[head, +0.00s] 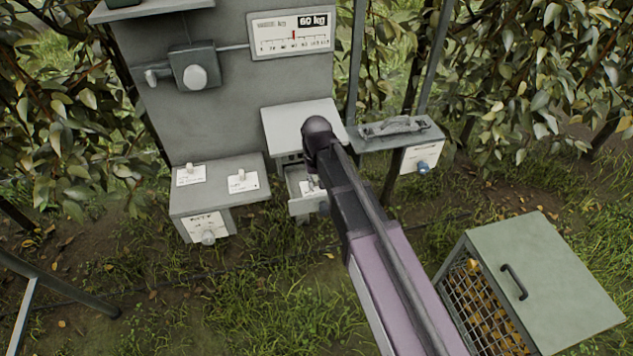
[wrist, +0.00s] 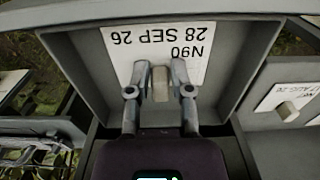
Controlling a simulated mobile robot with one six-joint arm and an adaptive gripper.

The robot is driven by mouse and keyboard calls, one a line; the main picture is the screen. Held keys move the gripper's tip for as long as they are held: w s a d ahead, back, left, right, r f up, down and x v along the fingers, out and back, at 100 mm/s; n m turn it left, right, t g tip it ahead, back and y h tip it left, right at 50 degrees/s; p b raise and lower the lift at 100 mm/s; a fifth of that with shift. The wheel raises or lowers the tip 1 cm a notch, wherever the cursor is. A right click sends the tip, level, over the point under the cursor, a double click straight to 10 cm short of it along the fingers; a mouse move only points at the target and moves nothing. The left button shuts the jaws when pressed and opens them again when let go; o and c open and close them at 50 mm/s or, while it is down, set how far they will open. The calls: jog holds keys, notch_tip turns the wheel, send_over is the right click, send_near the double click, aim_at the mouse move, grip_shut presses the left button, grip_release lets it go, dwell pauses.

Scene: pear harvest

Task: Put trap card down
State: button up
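The white trap card (wrist: 190,45), printed "N90 28 SEP 26" and upside down in the wrist view, lies inside an open grey drawer (wrist: 75,60). A small pale knob (wrist: 160,84) stands on it. My gripper (wrist: 162,70) has one finger on each side of this knob, very close to it. I cannot tell whether the fingers touch the knob or stand slightly apart. In the head view the card (head: 309,187) shows small in the drawer (head: 303,207), under a pale top plate. My arm hides my fingers there.
A grey box (head: 220,190) with two knobbed cards stands left of the drawer. A mesh-sided crate (head: 545,270) stands lower right. The drawer walls are close around my fingers.

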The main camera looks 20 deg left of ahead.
aim_at(316, 181)
jog(key=shift+o, duration=0.6)
jog(key=shift+r, duration=0.2)
notch_tip(316, 181, up, 12)
jog(key=p, duration=1.2)
dwell(0.7)
jog(key=s+d+m, duration=0.2)
jog(key=d+m, duration=0.1)
jog(key=d, duration=1.5)
jog(key=s+d+m, duration=0.3)
jog(key=d, duration=1.5)
jog(key=shift+s+d, duration=0.25)
jog(key=shift+s, duration=0.1)
